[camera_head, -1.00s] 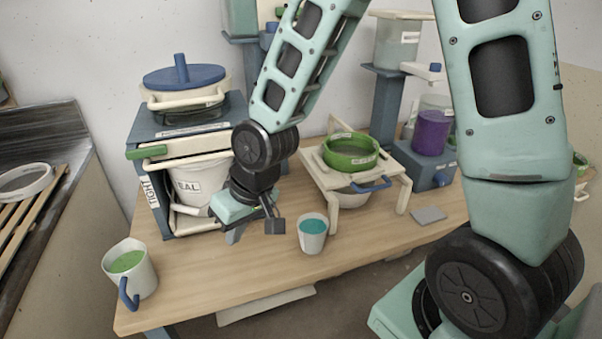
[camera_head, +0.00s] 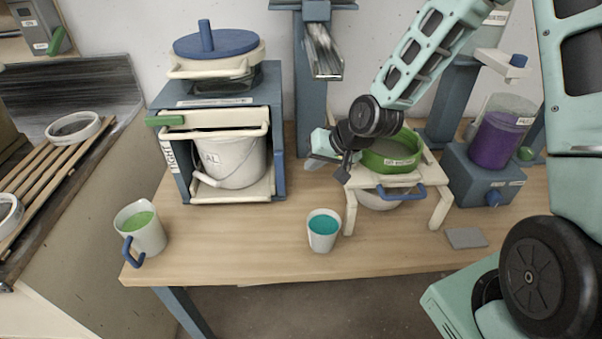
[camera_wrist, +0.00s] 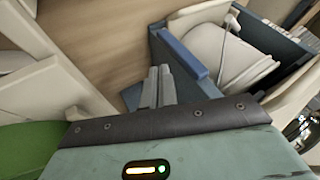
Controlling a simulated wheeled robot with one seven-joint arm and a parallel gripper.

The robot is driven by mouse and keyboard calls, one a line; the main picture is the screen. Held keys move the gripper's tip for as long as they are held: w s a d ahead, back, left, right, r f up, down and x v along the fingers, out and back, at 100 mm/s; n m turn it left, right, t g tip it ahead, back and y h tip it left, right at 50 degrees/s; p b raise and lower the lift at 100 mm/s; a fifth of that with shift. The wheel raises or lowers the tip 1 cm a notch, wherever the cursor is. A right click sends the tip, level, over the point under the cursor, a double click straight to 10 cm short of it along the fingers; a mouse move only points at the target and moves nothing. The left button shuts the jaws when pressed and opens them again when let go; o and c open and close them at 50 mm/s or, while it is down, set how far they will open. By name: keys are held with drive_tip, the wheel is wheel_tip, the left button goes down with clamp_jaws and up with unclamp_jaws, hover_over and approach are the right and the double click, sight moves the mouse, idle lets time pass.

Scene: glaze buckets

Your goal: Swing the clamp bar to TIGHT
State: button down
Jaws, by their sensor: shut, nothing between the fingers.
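The clamp bar (camera_head: 215,133) is a cream bar with a green grip (camera_head: 165,120) at its left end. It lies across the front of the blue press frame (camera_head: 279,150), above a white bucket (camera_head: 236,163). The grip sticks out past the left side, above the TIGHT label (camera_head: 169,156). My gripper (camera_head: 312,164) is shut and empty, right of the press and beside the cream stand. In the wrist view its fingers (camera_wrist: 158,86) are together, apart from the bucket (camera_wrist: 215,45) and the blue frame edge (camera_wrist: 181,52). The bar's grip is not clear in the wrist view.
The cream stand (camera_head: 437,207) with a green sieve (camera_head: 392,160) is close right of my gripper. A teal-filled cup (camera_head: 322,238) stands in front, and a green-filled mug (camera_head: 144,235) at the table's left corner. The tabletop before the press is mostly clear.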

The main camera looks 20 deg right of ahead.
sight(280, 173)
drive_tip(key=p+x, duration=0.1)
drive_tip(key=x, duration=0.8)
drive_tip(key=shift+w+a+f, duration=0.2)
drive_tip(key=shift+f, duration=0.1)
drive_tip(key=shift+w+a+f+b, duration=0.1)
drive_tip(key=shift+a+f+b, duration=0.2)
drive_tip(key=shift+a+b, duration=0.15)
drive_tip(key=shift+r, duration=0.2)
